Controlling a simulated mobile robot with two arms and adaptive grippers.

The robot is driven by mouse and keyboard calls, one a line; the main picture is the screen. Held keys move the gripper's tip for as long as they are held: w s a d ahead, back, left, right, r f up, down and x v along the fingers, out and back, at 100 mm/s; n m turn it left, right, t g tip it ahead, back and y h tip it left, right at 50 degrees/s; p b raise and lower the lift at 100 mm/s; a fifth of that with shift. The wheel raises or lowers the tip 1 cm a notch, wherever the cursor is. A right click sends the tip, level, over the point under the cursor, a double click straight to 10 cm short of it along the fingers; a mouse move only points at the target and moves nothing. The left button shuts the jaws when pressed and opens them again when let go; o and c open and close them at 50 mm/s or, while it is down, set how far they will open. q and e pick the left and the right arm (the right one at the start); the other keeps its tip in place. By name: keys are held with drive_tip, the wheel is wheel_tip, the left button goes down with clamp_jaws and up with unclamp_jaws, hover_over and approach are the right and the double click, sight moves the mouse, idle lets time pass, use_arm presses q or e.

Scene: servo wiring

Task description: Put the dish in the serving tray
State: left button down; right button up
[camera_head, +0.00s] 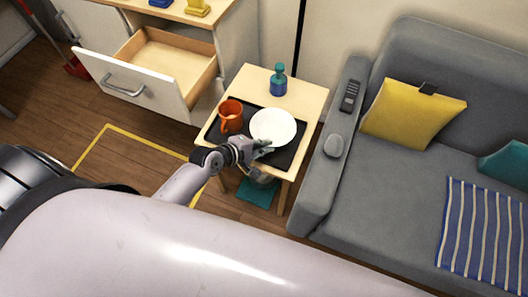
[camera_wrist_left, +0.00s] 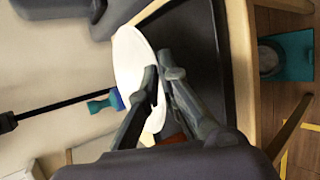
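The white round dish (camera_head: 273,127) is at the black serving tray (camera_head: 284,157) on the small wooden table, beside the orange mug (camera_head: 230,116). My left gripper (camera_head: 262,147) is at the dish's near rim. In the left wrist view the fingers (camera_wrist_left: 161,76) close in from either side of the rim of the dish (camera_wrist_left: 130,62), with little gap between them. The tray (camera_wrist_left: 200,45) shows to the right of the dish. Whether the dish rests on the tray or is slightly above it is unclear. My right gripper is not in view.
A blue-teal bottle (camera_head: 278,82) stands on the table (camera_head: 306,92) behind the tray. An open drawer (camera_head: 150,80) is at the left. A grey sofa (camera_head: 345,180) borders the table at the right. A teal bin (camera_head: 257,190) is below the table.

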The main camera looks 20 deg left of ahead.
sight(264, 157)
use_arm(q)
wheel_tip(264, 157, down, 4)
drive_tip(key=shift+f+b, duration=0.15)
drive_tip(key=shift+b, duration=0.5)
drive_tip(key=c, duration=2.1)
unclamp_jaws()
drive_tip(key=shift+f, duration=0.1)
